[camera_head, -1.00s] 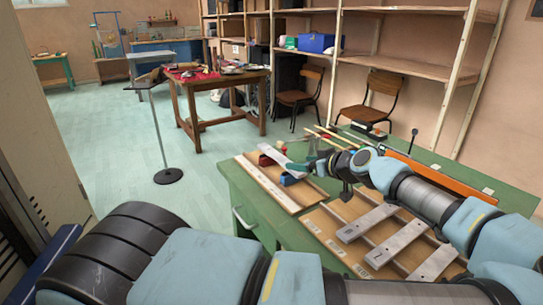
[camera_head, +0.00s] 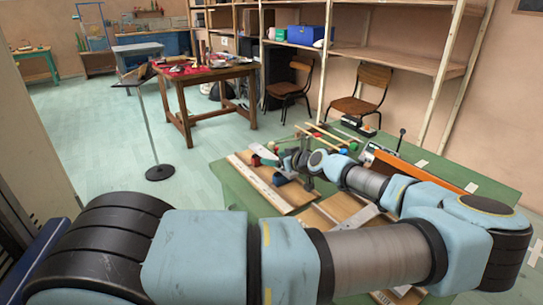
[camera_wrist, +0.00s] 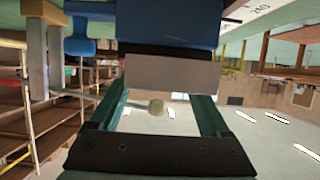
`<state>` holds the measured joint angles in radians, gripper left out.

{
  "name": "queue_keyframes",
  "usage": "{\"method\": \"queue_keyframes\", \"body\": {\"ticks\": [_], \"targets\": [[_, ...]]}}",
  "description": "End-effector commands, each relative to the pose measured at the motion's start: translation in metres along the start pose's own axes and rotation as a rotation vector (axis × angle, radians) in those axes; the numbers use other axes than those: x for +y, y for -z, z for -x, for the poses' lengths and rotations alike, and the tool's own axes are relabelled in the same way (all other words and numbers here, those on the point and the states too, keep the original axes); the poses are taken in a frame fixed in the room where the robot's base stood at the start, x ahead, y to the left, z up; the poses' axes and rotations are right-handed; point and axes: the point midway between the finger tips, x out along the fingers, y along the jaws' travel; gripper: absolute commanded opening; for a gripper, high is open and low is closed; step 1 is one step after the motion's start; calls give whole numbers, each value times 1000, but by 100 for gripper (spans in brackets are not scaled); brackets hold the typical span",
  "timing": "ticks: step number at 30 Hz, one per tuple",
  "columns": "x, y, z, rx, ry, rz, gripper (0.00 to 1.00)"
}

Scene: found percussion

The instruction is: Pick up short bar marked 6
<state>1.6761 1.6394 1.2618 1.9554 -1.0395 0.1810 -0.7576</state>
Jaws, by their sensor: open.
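A pale grey bar (camera_head: 263,152) rests tilted over a red block and a blue block on the left wooden board; no number is readable on it. My gripper (camera_head: 285,160) is at its right end, partly hidden by my wrist. In the wrist view my gripper (camera_wrist: 165,95) shows two teal fingers spread apart. A flat grey piece (camera_wrist: 172,73), perhaps the bar's end, lies across the fingertips in front of a blue block (camera_wrist: 168,25). I cannot tell whether it sits between the fingers.
The left wooden board (camera_head: 249,176) lies on the green table (camera_head: 235,192). More grey bars (camera_head: 362,217) on another board are mostly hidden by my arm. An orange strip (camera_head: 420,173) and thin sticks (camera_head: 325,132) lie towards the back.

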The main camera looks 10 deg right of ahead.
Motion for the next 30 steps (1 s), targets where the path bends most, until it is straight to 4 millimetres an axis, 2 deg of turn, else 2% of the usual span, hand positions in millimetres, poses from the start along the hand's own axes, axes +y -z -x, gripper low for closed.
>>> {"method": "queue_keyframes", "body": {"ticks": [8,27,30], "targets": [[0,-1,-2,0,-1,-1,78],[0,0,-2,0,0,0,6],[0,0,-2,0,0,0,0]]}}
